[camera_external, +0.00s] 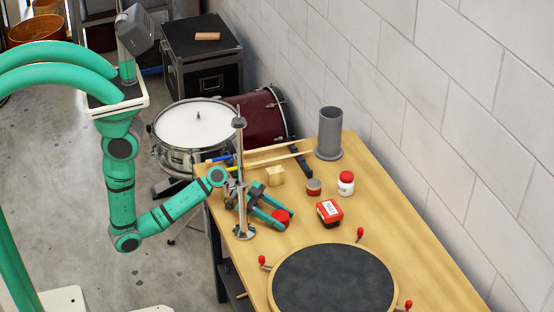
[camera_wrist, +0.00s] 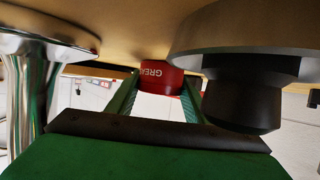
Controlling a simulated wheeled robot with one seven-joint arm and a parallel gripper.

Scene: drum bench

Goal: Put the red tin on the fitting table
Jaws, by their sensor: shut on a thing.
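The red tin (camera_external: 283,215) is between the fingers of my gripper (camera_external: 274,211), near the table's left edge beside the chrome stand. In the wrist view the tin (camera_wrist: 160,76) shows red with white lettering, and my gripper (camera_wrist: 158,95) is shut on it. I cannot tell whether the tin touches the bench. The fitting table (camera_external: 333,282) is a round, dark-topped disc with a pale wooden rim and red-tipped knobs around it. It stands at the front of the bench, to the lower right of my gripper, and its top is bare.
A chrome stand (camera_external: 241,180) rises close beside my gripper. A red box (camera_external: 329,212), a small lidded tin (camera_external: 314,187), a white jar (camera_external: 346,185), a wooden block (camera_external: 275,176) and a grey cylinder (camera_external: 330,132) stand on the bench (camera_external: 395,215). Drumsticks lie behind.

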